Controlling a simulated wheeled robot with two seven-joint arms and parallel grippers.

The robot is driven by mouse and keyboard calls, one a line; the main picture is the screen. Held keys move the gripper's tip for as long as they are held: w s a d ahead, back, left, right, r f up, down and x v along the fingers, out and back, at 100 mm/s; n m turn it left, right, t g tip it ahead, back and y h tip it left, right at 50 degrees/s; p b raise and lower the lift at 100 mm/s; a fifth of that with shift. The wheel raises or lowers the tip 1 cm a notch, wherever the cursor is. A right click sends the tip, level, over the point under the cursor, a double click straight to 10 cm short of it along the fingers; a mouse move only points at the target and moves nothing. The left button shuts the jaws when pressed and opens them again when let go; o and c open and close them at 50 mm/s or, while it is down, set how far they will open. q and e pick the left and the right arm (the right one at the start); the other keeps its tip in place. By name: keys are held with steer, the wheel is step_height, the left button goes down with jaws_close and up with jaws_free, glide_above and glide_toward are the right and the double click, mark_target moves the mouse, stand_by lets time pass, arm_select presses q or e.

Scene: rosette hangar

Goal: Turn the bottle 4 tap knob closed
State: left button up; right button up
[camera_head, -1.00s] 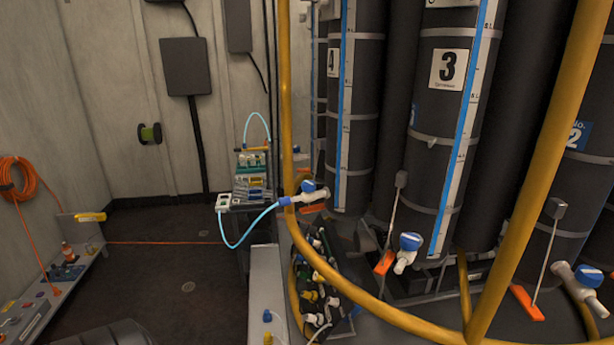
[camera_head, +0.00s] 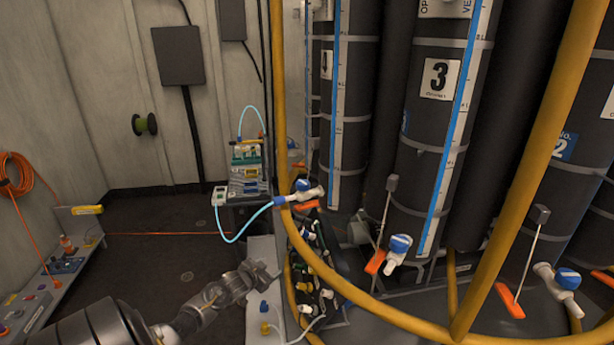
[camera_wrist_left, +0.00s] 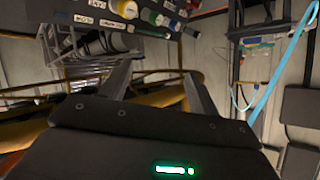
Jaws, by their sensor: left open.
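Bottle 4 (camera_head: 328,110) is a tall dark cylinder with a "4" label, partly hidden by the yellow rail. Its tap has a blue knob (camera_head: 303,185) on a whitish body, with a light-blue hose (camera_head: 240,238) running off to the left. The exact angle of the knob is too small to tell. My left gripper (camera_head: 272,273) is low and left of this tap, apart from it, above a grey ledge. In the left wrist view, the gripper (camera_wrist_left: 158,85) has its two fingers spread with nothing between them. My right gripper is not in view.
A yellow rail (camera_head: 278,90) curves in front of the bottles, close to the tap. Bottle 3 (camera_head: 432,130) has its own blue-knobbed tap (camera_head: 399,246). A small rack (camera_head: 247,170) stands behind the hose. The dark floor (camera_head: 160,250) at left is mostly clear.

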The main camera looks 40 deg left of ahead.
arm_select(q)
steer(key=w+r+t, duration=0.2)
steer(key=r, duration=0.7)
steer(key=w+r+t, duration=0.1)
steer(key=w+r, duration=0.2)
steer(key=r, duration=0.6)
steer(key=n+t+h, duration=0.1)
steer(key=t+h, duration=0.2)
glide_toward(306, 181)
steer(key=shift+s+r+p, duration=0.15)
steer(key=shift+r+p, duration=0.05)
steer(key=shift+p, duration=0.15)
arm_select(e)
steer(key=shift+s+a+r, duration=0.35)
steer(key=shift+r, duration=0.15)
arm_select(q)
steer(key=w, duration=0.3)
steer(key=w+p, duration=0.1)
steer(key=w, duration=0.2)
steer(key=w+p, duration=0.1)
steer(key=w, duration=0.2)
steer(key=shift+w+a, duration=0.2)
steer(key=shift+a, duration=0.05)
steer(key=shift+w, duration=0.7)
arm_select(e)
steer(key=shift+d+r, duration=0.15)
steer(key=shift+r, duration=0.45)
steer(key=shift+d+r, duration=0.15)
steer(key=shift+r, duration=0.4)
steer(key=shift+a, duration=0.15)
